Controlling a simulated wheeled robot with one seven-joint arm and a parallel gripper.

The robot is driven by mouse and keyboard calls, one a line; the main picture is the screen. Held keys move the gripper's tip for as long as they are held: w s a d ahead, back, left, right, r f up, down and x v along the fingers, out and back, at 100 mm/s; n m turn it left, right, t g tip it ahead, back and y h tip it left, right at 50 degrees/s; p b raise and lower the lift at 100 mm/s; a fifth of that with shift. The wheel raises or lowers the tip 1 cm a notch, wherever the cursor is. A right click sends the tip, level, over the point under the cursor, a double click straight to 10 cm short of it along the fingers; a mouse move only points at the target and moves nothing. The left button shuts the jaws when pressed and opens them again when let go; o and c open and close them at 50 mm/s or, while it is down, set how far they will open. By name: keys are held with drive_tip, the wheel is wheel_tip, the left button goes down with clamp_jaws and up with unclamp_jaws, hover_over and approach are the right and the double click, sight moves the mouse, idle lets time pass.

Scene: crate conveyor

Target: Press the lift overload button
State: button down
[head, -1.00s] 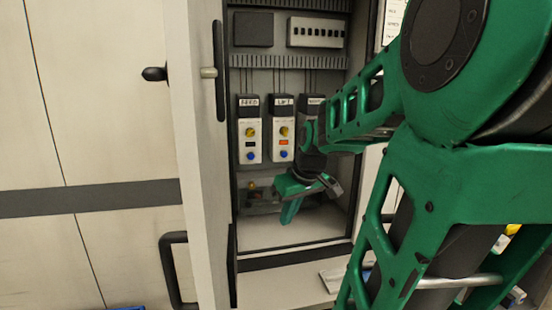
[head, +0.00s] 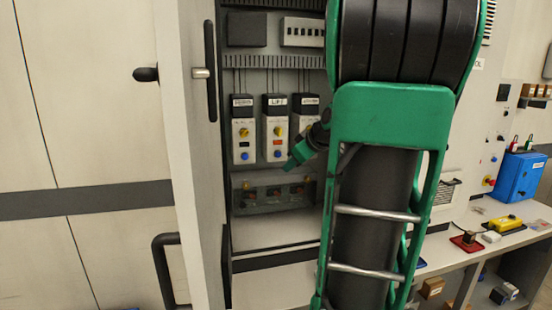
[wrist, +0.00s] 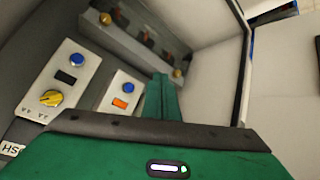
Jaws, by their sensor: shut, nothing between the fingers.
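The lift overload unit (head: 275,128) is the middle of three white units in the open cabinet, under a LIFT label. It has a yellow knob, an orange window and a blue button (head: 277,154). In the wrist view the unit with the orange window (wrist: 120,103) shows its blue button (wrist: 130,87) just left of my fingers. My gripper (head: 290,166) is shut and empty, its green tip just below and right of the lift button in the head view. The fingers also show in the wrist view (wrist: 160,80). I cannot tell whether they touch the unit.
The feed unit (head: 243,130) stands left of the lift unit. Another unit, partly hidden by my arm in the head view, shows in the wrist view (wrist: 60,78). The open cabinet door (head: 190,130) is at the left, a workbench at the right.

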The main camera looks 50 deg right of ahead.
drive_tip(key=w+d, duration=0.4)
drive_tip(key=w, duration=0.3)
drive_tip(key=shift+d, duration=0.25)
drive_tip(key=shift+w, duration=0.2)
idle(1.9)
drive_tip(key=shift+w+d, duration=0.25)
drive_tip(key=shift+w+d, duration=0.25)
drive_tip(key=shift+w, duration=0.1)
idle(0.9)
idle(0.4)
drive_tip(key=shift+s+a, duration=0.5)
drive_tip(key=shift+s, duration=0.25)
drive_tip(key=shift+s, duration=0.1)
drive_tip(key=s+a, duration=0.1)
drive_tip(key=s, duration=0.1)
drive_tip(key=s+a, duration=0.1)
drive_tip(key=s, duration=0.1)
drive_tip(key=shift+a, duration=0.3)
